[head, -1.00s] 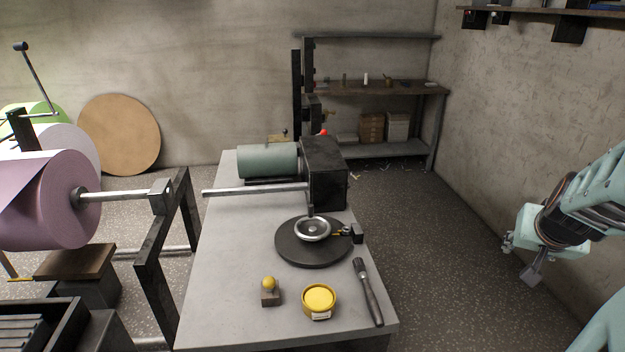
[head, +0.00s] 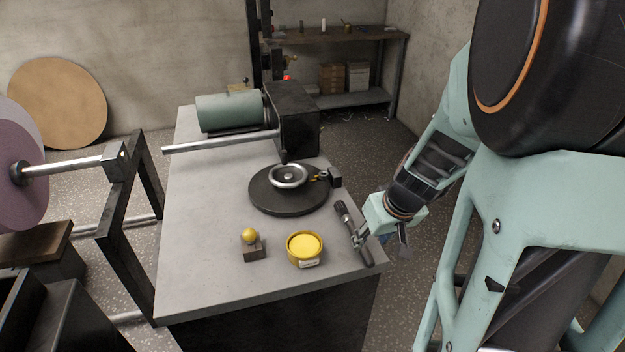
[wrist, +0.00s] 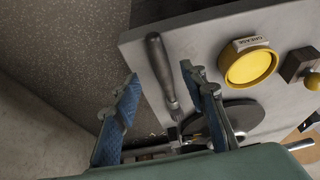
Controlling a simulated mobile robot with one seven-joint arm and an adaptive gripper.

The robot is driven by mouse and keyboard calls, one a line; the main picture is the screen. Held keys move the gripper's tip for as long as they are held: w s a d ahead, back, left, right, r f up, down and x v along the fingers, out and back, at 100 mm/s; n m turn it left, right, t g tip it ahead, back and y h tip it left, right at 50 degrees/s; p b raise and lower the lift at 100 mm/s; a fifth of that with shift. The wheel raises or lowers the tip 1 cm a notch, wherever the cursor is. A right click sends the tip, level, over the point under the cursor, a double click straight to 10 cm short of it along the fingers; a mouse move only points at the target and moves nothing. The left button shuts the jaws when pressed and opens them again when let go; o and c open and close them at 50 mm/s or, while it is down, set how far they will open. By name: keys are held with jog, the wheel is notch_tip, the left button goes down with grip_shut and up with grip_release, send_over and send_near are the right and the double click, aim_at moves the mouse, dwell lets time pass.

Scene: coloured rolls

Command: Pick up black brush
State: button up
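The black brush (head: 341,211) lies on the grey table near its right edge, beside the yellow tin, its handle pointing to the near right. In the head view my gripper (head: 381,243) is at the table's right edge, and one finger partly covers the brush handle. In the wrist view my gripper (wrist: 160,76) is open, with blue-padded fingers apart. The brush handle (wrist: 158,62) shows in the gap between them, nearer the right finger. Nothing is held. I cannot tell the exact height of the fingers over the table.
A yellow tin (head: 304,247) stands left of the brush. A small block with a yellow ball knob (head: 252,247) is further left. A round black plate with a metal ring (head: 288,196) lies behind. A dark machine with a green cylinder (head: 228,112) stands at the back.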

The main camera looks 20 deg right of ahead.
aim_at(364, 247)
jog(key=b+x, duration=0.2)
jog(key=x, duration=0.3)
jog(key=shift+w+a+f, duration=0.1)
jog(key=shift+w+f, duration=0.05)
jog(key=shift+f, duration=0.1)
jog(key=shift+r, duration=0.1)
grip_shut()
